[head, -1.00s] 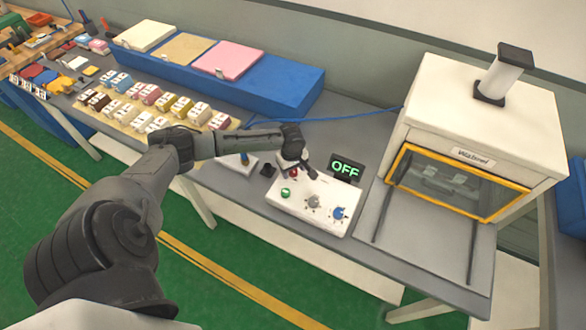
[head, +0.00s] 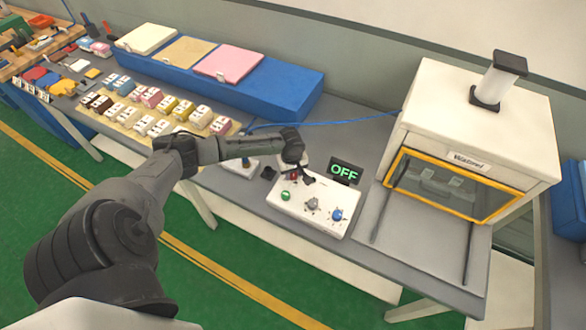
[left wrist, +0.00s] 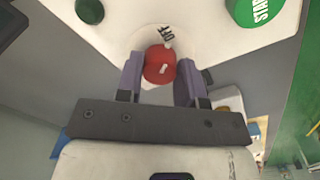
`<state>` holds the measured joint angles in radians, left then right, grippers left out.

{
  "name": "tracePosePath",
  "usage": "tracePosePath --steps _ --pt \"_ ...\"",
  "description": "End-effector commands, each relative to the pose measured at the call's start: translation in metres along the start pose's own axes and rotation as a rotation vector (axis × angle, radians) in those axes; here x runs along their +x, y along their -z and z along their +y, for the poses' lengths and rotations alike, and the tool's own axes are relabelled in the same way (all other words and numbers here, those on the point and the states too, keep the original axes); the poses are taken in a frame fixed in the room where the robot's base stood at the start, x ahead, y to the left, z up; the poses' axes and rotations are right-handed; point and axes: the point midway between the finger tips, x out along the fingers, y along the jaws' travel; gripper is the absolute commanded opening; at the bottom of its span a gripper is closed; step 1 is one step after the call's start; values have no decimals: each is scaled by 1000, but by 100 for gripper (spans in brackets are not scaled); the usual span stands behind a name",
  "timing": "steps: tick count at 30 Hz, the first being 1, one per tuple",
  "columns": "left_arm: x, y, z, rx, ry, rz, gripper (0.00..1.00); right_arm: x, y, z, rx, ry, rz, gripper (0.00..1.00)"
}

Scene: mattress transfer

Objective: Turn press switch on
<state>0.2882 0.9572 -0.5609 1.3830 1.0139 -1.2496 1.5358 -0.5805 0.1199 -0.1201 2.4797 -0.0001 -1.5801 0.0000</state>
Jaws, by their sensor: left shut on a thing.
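The white control panel (head: 312,212) sits on the grey table, with a green button (head: 286,196), a grey knob (head: 312,204) and a blue knob (head: 336,215). A display (head: 345,172) behind it reads OFF in green. My left gripper (head: 298,176) is at the panel's back left corner, over the red knob (head: 293,177). In the left wrist view, its two fingers stand on either side of the red knob (left wrist: 160,66), shut on it. The green button (left wrist: 252,10) there reads START. My right gripper is not in view.
A white press (head: 480,130) with a yellow-framed window stands to the right of the panel. Several small coloured blocks (head: 150,97) lie on a board to the left. A long blue block (head: 275,92) with three coloured pads lies behind them. A blue cable crosses the table.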

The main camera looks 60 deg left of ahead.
Motion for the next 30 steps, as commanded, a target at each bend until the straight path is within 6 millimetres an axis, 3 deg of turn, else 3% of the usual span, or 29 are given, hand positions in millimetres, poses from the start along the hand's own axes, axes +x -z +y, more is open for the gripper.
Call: tracePosePath --steps 3,12,30 --pt "-6 -1 0 103 1 -7 11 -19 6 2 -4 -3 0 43" --pt "-4 0 0 388 0 -18 11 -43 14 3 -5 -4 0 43" --pt "-1 0 1 955 -1 -42 11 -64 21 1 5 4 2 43"
